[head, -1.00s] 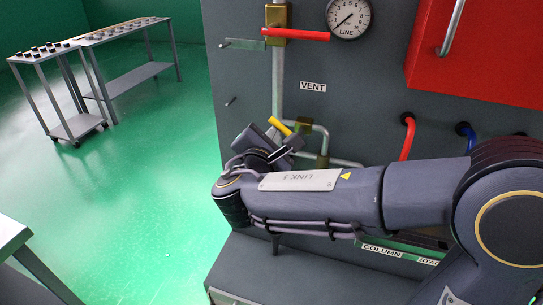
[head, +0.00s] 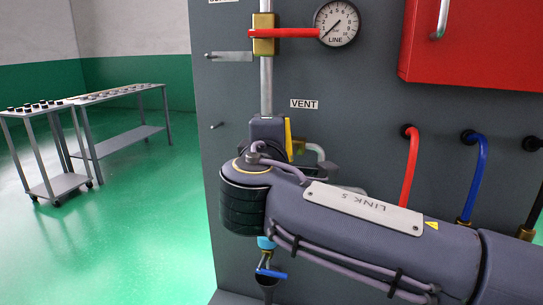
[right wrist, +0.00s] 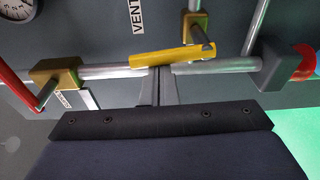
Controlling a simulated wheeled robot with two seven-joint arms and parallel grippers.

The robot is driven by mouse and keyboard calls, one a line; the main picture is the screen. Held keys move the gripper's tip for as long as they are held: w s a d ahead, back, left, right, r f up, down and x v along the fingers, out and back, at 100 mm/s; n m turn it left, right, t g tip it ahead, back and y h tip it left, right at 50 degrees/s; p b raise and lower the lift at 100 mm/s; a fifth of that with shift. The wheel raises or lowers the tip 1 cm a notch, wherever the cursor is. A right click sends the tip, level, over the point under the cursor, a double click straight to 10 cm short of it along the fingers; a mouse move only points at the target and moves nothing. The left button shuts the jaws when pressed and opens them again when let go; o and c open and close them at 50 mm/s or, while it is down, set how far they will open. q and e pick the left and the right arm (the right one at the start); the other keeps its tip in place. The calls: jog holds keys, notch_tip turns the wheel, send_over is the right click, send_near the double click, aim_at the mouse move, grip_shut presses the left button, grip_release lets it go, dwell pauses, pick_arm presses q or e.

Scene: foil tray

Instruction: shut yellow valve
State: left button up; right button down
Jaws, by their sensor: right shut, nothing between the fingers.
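The yellow valve handle (head: 289,138) stands nearly upright in the head view, just below the VENT label and partly hidden by my right wrist. In the right wrist view the yellow handle (right wrist: 165,56) lies almost parallel to the long grey pipe behind it. Its brass body (right wrist: 193,22) is at the handle's right end. My right gripper (right wrist: 160,72) is shut and empty, its fingertips at the handle's lower edge in that view; whether they touch it I cannot tell. The head view hides this gripper behind my arm. My left gripper is not in view.
A red-handled valve (head: 284,33) and a gauge (head: 337,22) are above. A red cabinet (head: 470,45), a red hose (head: 410,165) and a blue hose (head: 476,175) are right. A blue handle (head: 270,273) is below my wrist. Open floor and carts lie left.

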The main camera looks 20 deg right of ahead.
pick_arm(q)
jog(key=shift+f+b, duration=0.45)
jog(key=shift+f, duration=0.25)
pick_arm(e)
jog(key=shift+s+d+m, duration=0.1)
jog(key=shift+d+m, duration=0.1)
jog(key=shift+m, duration=0.3)
jog(key=shift+r, duration=0.1)
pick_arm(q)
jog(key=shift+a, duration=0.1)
